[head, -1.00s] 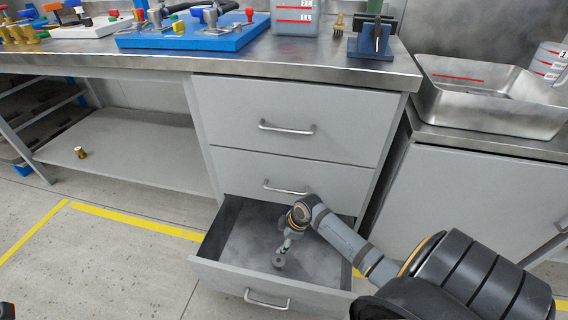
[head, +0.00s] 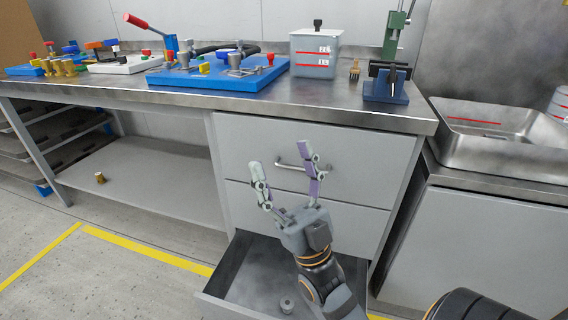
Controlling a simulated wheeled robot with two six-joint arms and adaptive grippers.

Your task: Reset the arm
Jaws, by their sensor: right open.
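My right gripper (head: 286,178) is open and empty, its two fingers pointing up in front of the closed upper drawers. Its arm comes in from the lower right. Below it the bottom drawer (head: 236,263) of the grey cabinet is pulled out. A small round grey metal part (head: 287,305) lies inside the drawer. My left gripper is not in view.
The steel workbench (head: 300,110) carries a blue pump board (head: 218,79), a lidded grey container (head: 315,55), a brush (head: 354,70) and a blue vise (head: 386,84). A steel basin (head: 490,130) stands at the right. A brass part (head: 100,178) lies on the lower shelf.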

